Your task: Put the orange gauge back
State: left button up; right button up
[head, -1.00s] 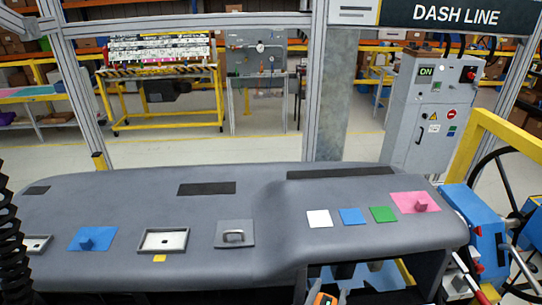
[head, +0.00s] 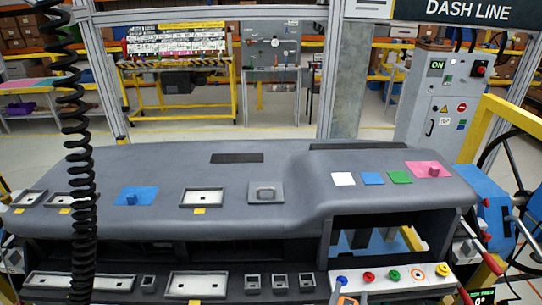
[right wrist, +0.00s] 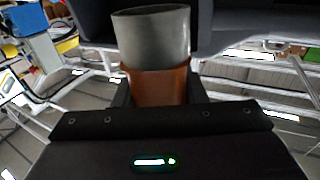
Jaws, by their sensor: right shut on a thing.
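The orange gauge (right wrist: 155,85) shows in the right wrist view as an orange sleeve with a grey cylinder rising from it. My right gripper (right wrist: 157,98) is shut around the orange part. In the head view only a bit of the gauge (head: 347,300) shows at the bottom edge, in front of the dashboard; the rest is cut off. The grey dashboard (head: 215,163) has framed sockets on its top and front. My left gripper is not in view.
A pale strip with several coloured knobs (head: 388,280) runs along the dashboard's lower front, close to the held gauge. A black coiled cable (head: 80,150) hangs at the left. Blue and pink pads (head: 138,196) lie on top. A blue machine (head: 495,195) with levers stands at the right.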

jog(key=s+d+f+n+y+b, duration=0.1)
jog(key=d+f+n+y+b, duration=0.1)
jog(key=f+b, duration=0.3)
jog(key=s+d+f+n+t+y+b, duration=0.1)
jog(key=f+n+y+b, duration=0.1)
jog(key=f+y+b, duration=0.3)
jog(key=shift+s+d+n, duration=0.3)
jog(key=shift+d, duration=0.1)
jog(key=shift+a+r, duration=0.1)
jog(key=shift+r, duration=0.05)
